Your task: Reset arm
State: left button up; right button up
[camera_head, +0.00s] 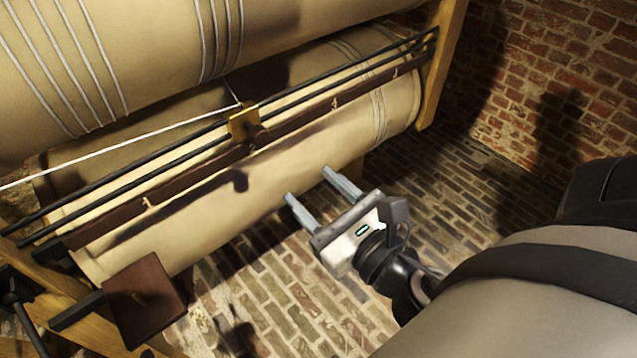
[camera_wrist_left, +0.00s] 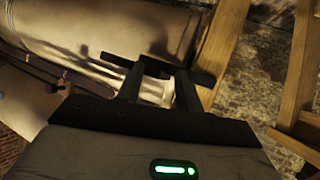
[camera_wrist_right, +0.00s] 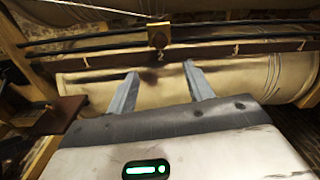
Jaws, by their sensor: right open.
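My right gripper (camera_head: 308,184) is open and empty in the head view, in front of the lower cream roller. In the right wrist view its two grey fingers (camera_wrist_right: 160,80) stand apart, with the roller behind them. My left gripper (camera_wrist_left: 158,75) is not seen in the head view. In the left wrist view its dark fingers stand apart below a large cream cylinder. A short dark bar (camera_wrist_left: 205,78) crosses near its fingertips; I cannot tell whether they touch it.
The lower cream roller (camera_head: 290,190) lies under dark rails with a brass carriage (camera_head: 243,123) and a white cord. A larger cream drum (camera_head: 130,60) is above. A brown block (camera_head: 145,300) juts out at lower left. Wooden posts (camera_head: 441,65) bound the frame; brick floor (camera_head: 290,300) is open.

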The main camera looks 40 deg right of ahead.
pick_arm(q)
jog(key=shift+s, duration=0.1)
dwell(0.5)
jog(key=p, duration=0.2)
jog(key=r+p, duration=0.1)
jog(key=shift+s+r+g+p, duration=0.2)
jog(key=shift+r+g+p, duration=0.05)
jog(key=shift+g+p, duration=0.1)
jog(key=shift+a+r+p, duration=0.1)
jog(key=shift+r+p, duration=0.25)
jog(key=shift+p, duration=0.4)
jog(key=shift+w+a+r+p, duration=0.15)
jog(key=shift+w+r+p, duration=0.1)
jog(key=shift+p, duration=0.5)
jog(key=shift+f, duration=0.2)
pick_arm(e)
jog(key=a+f+n+g+y, duration=0.1)
jog(key=a+f+n+g, duration=0.1)
jog(key=n, duration=1)
jog(key=s+a+f+n+g+y, duration=0.1)
jog(key=f+n, duration=0.4)
jog(key=n, duration=0.7)
jog(key=s+a+f+n+g+y, duration=0.1)
jog(key=a+f+n+g, duration=0.2)
jog(key=n, duration=0.8)
jog(key=shift+a+f+n+g, duration=0.4)
jog(key=shift+f+g, duration=0.2)
jog(key=shift+f, duration=0.15)
